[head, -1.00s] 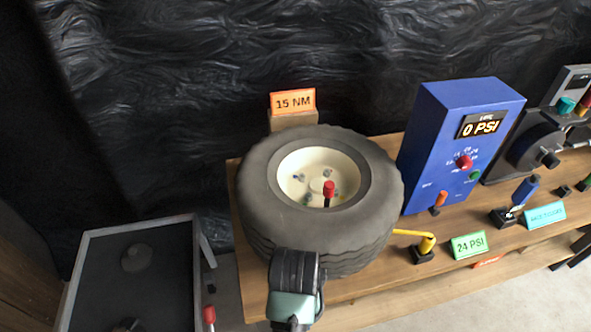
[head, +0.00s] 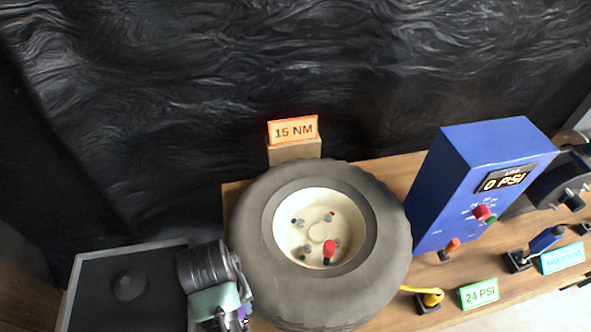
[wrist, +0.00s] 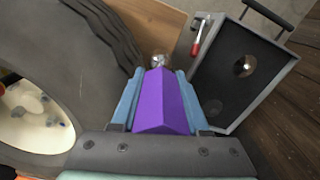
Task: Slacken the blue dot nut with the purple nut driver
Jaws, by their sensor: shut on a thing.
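The purple nut driver (wrist: 160,105) fills the middle of the wrist view, its metal end pointing away. My gripper (wrist: 158,98) is shut on it with pale blue fingers on both sides. In the head view my gripper (head: 238,312) is left of the wheel, over the cart's right edge, with a bit of purple at it. The wheel (head: 392,225) lies flat on the bench, cream hub up. The blue dot nut (head: 295,221) is at the hub's upper left, bare and apart from the driver. Red and green dots mark other nuts.
A red-capped upright piece (head: 329,248) stands on the hub. The dark-topped cart (head: 100,285) is at left; a red-handled tool (wrist: 199,38) is at its edge. A 15 NM sign (head: 293,130) stands behind the wheel. The blue PSI box (head: 450,190) is to the right.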

